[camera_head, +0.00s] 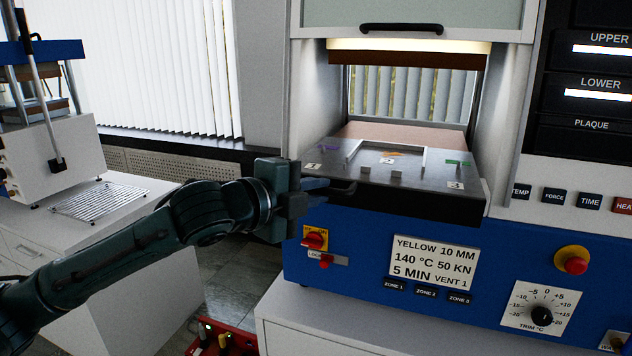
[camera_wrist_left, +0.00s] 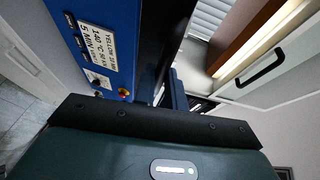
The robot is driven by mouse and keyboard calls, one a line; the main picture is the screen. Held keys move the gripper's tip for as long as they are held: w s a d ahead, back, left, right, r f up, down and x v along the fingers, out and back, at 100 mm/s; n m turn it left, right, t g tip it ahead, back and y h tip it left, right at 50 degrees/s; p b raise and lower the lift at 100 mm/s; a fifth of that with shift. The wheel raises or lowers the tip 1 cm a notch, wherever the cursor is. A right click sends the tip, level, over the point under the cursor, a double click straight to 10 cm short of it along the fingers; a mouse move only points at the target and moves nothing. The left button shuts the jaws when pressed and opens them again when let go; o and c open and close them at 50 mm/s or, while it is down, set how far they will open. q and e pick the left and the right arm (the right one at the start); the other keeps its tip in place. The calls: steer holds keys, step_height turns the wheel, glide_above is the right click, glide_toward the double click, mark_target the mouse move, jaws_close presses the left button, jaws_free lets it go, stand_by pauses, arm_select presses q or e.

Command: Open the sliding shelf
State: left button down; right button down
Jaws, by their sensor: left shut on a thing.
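The sliding shelf (camera_head: 420,177) is a dark grey plate in the lit opening of the blue and white press. It carries labels 1, 2 and 3, small grey blocks and a pale frame. Its black front (camera_head: 420,203) stands at the mouth of the opening. My left gripper (camera_head: 322,188) is at the shelf's left front corner, shut on a dark handle (camera_head: 345,189) there. The fingers hide part of the handle. In the left wrist view, my left gripper (camera_wrist_left: 178,92) shows only partly beyond the wrist housing, beside the black shelf front. My right gripper is not in view.
A raised glass door (camera_head: 400,28) with a black handle is above the opening. Below the shelf are a red switch (camera_head: 315,240), a settings card (camera_head: 434,262) and a red emergency button (camera_head: 576,264). Another press (camera_head: 50,150) stands at left. The space before the shelf looks clear.

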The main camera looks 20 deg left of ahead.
arm_select(q)
steer(key=shift+s, duration=0.45)
steer(key=shift+f, duration=0.1)
steer(key=c, duration=1.6)
jaws_free()
steer(key=shift+s, duration=0.2)
steer(key=shift+o, duration=0.7)
steer(key=shift+w, duration=0.1)
